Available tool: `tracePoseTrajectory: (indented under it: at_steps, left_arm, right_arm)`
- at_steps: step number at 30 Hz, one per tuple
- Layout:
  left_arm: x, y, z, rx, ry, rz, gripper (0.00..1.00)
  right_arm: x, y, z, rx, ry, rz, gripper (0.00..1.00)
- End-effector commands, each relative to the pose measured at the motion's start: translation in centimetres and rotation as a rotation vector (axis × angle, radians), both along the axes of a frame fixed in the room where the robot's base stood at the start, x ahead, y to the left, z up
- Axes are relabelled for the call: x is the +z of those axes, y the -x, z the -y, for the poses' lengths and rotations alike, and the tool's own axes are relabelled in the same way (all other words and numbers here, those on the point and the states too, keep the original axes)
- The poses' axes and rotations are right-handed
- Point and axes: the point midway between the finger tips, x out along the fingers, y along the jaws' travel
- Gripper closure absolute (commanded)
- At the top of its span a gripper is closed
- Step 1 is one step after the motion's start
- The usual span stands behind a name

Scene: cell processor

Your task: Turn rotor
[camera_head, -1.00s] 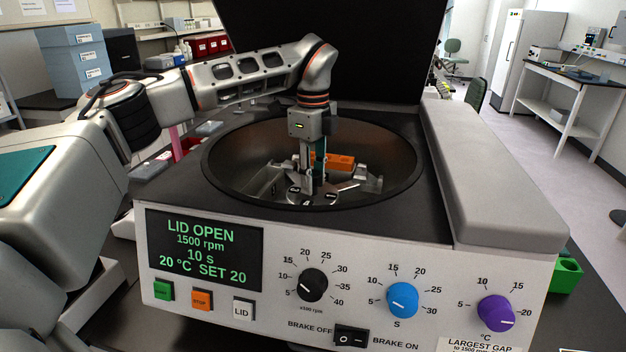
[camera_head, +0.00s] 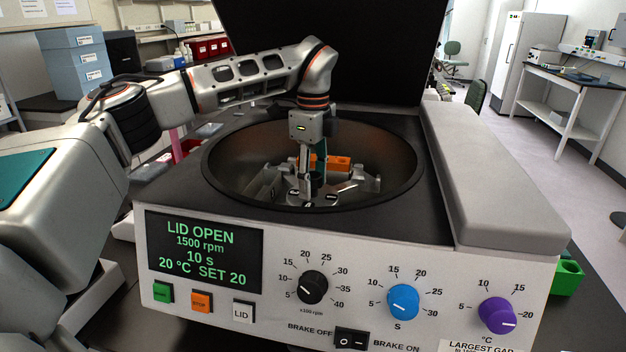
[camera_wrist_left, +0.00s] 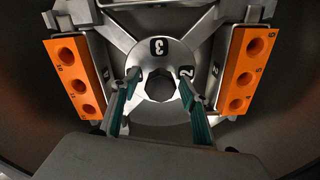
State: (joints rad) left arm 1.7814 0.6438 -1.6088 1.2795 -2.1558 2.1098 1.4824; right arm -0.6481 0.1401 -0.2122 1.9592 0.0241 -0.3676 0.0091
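The rotor (camera_wrist_left: 160,22) is a silvery cross-armed plate inside the centrifuge bowl, with a dark angular centre (camera_wrist_left: 159,87) and black number marks, 3 and 2 among them. It carries orange tube holders, one on the left (camera_wrist_left: 75,76) and one on the right (camera_wrist_left: 246,70) in the left wrist view; one holder (camera_head: 339,163) shows in the head view. My left gripper (camera_head: 308,194) points straight down into the bowl over the rotor's middle. In the left wrist view its teal-padded fingers (camera_wrist_left: 159,76) are apart, one on each side of the centre; contact is unclear. My right gripper is out of view.
The dark bowl wall (camera_head: 235,160) surrounds the gripper. The raised black lid (camera_head: 330,45) stands behind. The front panel display (camera_head: 205,248) reads LID OPEN, 1500 rpm. A brake switch (camera_head: 351,339) and knobs are below. A green block (camera_head: 567,276) stands at right.

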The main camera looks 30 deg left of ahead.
Motion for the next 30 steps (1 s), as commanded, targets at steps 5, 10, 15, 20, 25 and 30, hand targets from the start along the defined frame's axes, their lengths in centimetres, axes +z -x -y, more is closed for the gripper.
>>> tracePoseTrajectory:
  at_steps: [5, 10, 15, 20, 25, 30]
  left_arm:
    - [0.3, 0.0, 0.0, 0.000, 0.000, 0.002, 0.55]
    - [2.2, -0.1, 0.0, 0.001, 0.000, 0.005, 0.55]
    - [5.7, -0.1, 0.0, 0.000, -0.001, 0.006, 0.55]
    - [8.8, -0.1, 0.0, 0.001, -0.001, 0.004, 0.55]
    - [11.0, -0.1, 0.0, 0.001, -0.001, 0.001, 0.55]
    - [12.0, 0.0, 0.0, 0.001, 0.000, 0.001, 0.55]
  right_arm:
    - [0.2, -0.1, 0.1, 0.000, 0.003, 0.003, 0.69]
    - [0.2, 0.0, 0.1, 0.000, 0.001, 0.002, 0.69]
    - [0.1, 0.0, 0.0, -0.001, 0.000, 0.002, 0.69]
    - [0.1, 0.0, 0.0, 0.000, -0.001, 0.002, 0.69]
    - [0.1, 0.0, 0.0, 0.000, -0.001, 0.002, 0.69]
    - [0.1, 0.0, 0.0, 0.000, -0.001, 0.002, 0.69]
